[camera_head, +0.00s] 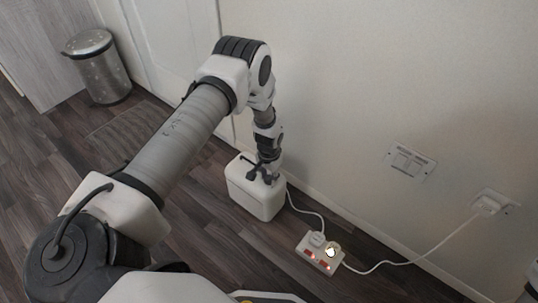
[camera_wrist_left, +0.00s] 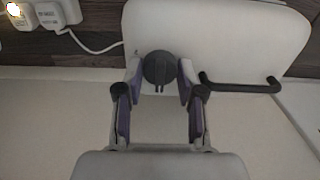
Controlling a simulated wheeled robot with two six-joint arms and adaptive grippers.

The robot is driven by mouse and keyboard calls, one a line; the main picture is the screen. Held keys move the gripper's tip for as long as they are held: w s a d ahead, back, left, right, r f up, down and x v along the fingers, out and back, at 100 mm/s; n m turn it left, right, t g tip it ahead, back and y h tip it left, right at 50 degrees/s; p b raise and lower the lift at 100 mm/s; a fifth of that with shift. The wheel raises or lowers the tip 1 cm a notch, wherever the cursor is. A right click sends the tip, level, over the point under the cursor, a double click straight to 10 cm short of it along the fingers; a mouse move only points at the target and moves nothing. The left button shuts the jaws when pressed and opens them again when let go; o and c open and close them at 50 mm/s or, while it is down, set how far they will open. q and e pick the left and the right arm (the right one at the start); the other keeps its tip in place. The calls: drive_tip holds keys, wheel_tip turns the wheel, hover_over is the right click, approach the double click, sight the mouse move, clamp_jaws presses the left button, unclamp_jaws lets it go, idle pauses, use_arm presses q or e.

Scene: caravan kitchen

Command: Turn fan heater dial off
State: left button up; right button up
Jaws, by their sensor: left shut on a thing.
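The fan heater (camera_head: 256,200) is a white box with rounded edges standing on the floor by the wall. Its top face also shows in the left wrist view (camera_wrist_left: 222,35). The dial (camera_wrist_left: 159,67) is round and dark grey, with a pointer-like ridge, on that face. A black bar handle (camera_wrist_left: 240,87) lies to its right. My left gripper (camera_head: 263,174) reaches down onto the heater's top. In the left wrist view, its two fingertips sit on either side of the dial, shut on it. In the head view the gripper hides the dial. My right gripper is not in view.
A white power strip (camera_head: 319,252) with lit red switches and plugs lies on the floor right of the heater. A white cable (camera_head: 400,263) runs from it to a wall socket (camera_head: 490,204). A metal bin (camera_head: 100,70) stands far left.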

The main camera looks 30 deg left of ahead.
sight(269, 176)
use_arm(q)
drive_tip(key=o, duration=1.2)
drive_tip(key=shift+f, duration=0.1)
drive_tip(key=shift+c, duration=0.2)
wheel_tip(269, 176, up, 12)
